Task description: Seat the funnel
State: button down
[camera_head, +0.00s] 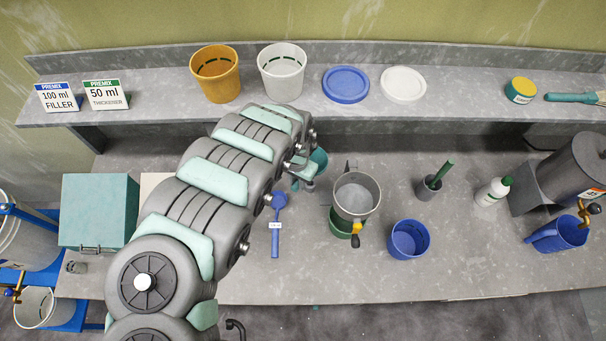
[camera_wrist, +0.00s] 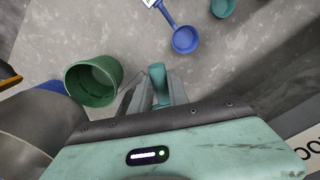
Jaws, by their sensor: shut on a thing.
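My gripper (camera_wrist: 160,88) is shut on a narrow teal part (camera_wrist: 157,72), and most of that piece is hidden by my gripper. In the head view a teal, bowl-like piece (camera_head: 319,160) shows beside my gripper (camera_head: 303,172); it appears to be the held funnel. A grey metal vessel (camera_head: 357,192) with a yellow and black lever stands to the right of my gripper. A green cup (camera_head: 341,226) is below it, partly hidden; the cup's open mouth shows in the wrist view (camera_wrist: 93,80), left of my fingers.
A blue scoop (camera_head: 279,202) lies on the counter near my gripper. A teal cup-shaped item (camera_wrist: 223,7) is at the wrist view's top edge. A blue container (camera_head: 408,240), dark holder (camera_head: 428,188) and white bottle (camera_head: 492,192) stand to the right. A shelf edge (camera_head: 420,116) runs behind.

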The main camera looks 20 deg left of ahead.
jog(key=shift+s, duration=0.1)
jog(key=shift+f+b, duration=1.65)
jog(key=shift+f, duration=0.65)
jog(key=shift+f+b, duration=1.5)
jog(key=shift+f, duration=0.95)
jog(key=c, duration=1.2)
grip_release()
jog(key=shift+r, duration=0.1)
